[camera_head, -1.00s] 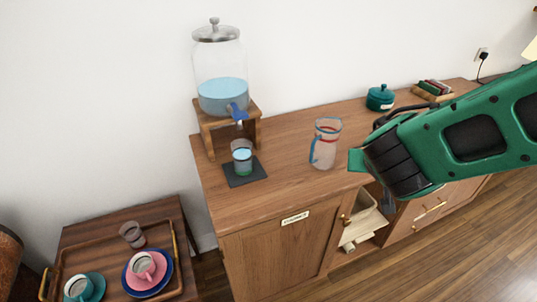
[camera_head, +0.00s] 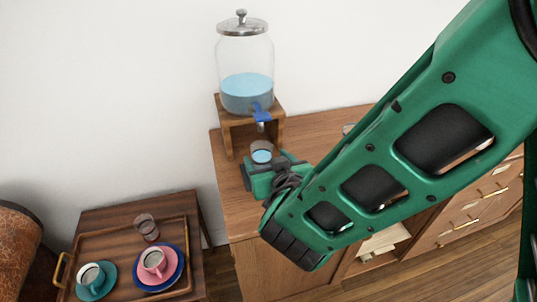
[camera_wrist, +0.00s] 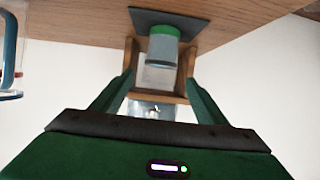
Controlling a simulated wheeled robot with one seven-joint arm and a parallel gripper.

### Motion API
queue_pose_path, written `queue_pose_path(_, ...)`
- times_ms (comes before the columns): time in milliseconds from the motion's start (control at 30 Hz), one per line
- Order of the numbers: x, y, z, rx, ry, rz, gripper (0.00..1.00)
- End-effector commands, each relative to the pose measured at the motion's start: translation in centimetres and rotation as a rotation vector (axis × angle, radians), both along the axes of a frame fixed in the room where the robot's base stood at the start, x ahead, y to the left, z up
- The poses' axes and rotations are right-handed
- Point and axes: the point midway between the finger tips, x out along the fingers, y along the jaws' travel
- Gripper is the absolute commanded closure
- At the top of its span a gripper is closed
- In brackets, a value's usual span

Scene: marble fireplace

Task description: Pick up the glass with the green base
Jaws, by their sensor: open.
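The glass with the green base (camera_wrist: 163,47) stands on a dark square mat (camera_wrist: 190,22), shown inverted in the wrist view. In the head view the glass (camera_head: 262,150) holds blue liquid, and its lower part is hidden behind my gripper (camera_head: 272,177). In the wrist view my gripper (camera_wrist: 159,78) is open, one finger on each side of the picture. The glass shows centred in the gap, around or just past the fingertips; I cannot tell which. The fingers show no clear contact with it.
The water dispenser (camera_head: 247,85) on its wooden stand (camera_head: 224,116) is just behind the glass. A pitcher (camera_wrist: 8,55) shows at the wrist view's left edge. My arm hides much of the cabinet (camera_head: 228,190). A tray (camera_head: 98,242) with cups stands lower left.

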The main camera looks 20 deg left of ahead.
Motion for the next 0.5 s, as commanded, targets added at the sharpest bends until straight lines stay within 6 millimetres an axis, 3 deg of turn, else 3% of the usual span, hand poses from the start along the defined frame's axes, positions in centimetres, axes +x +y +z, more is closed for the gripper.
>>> queue_pose_path(500,4.2,2.2,-2.4,-0.001,0.001,-0.009,0.33)
